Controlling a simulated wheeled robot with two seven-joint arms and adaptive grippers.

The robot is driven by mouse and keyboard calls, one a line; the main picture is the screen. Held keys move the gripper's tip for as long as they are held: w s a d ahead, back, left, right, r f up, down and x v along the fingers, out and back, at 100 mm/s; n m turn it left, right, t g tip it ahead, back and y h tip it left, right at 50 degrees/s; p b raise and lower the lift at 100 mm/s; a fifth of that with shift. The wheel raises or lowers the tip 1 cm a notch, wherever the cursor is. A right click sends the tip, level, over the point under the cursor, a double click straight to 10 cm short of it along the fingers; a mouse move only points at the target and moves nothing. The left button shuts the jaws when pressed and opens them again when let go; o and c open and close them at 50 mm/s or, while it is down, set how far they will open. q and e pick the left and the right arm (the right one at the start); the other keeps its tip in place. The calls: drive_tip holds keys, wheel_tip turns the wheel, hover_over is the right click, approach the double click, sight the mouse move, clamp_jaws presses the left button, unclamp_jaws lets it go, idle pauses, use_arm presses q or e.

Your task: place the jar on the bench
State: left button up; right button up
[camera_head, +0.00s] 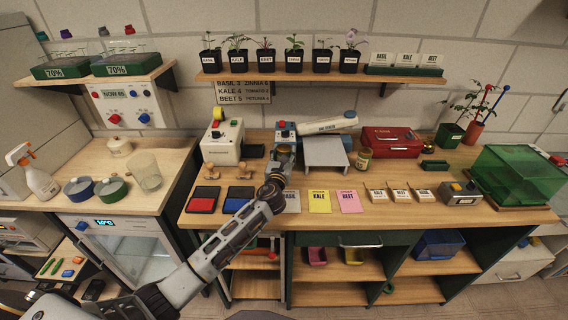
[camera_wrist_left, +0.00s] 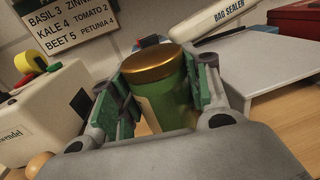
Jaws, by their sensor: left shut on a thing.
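A green jar with a gold lid (camera_wrist_left: 160,85) stands between the fingers of my left gripper (camera_wrist_left: 158,98) in the left wrist view. The gripper is shut on it, with green finger pads on both sides. The jar's base is hidden by the gripper body, so I cannot tell whether it touches the bench. In the head view my left gripper (camera_head: 284,156) is over the wooden bench (camera_head: 375,222), left of the grey stand. The jar is hard to make out there. My right gripper is not in view.
Behind are a white label machine (camera_head: 222,143) and a bag sealer (camera_head: 325,125). A grey stand (camera_head: 325,152), another small jar (camera_head: 364,160) and a red case (camera_head: 391,142) are to the right. Coloured cards (camera_head: 319,202) and ink pads (camera_head: 203,199) lie in front.

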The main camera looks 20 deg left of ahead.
use_arm(q)
drive_tip(key=shift+f+b, duration=0.5)
drive_tip(key=shift+f, duration=1.35)
drive_tip(key=shift+f, duration=0.1)
drive_tip(key=o, duration=1.2)
drive_tip(key=shift+c, duration=0.2)
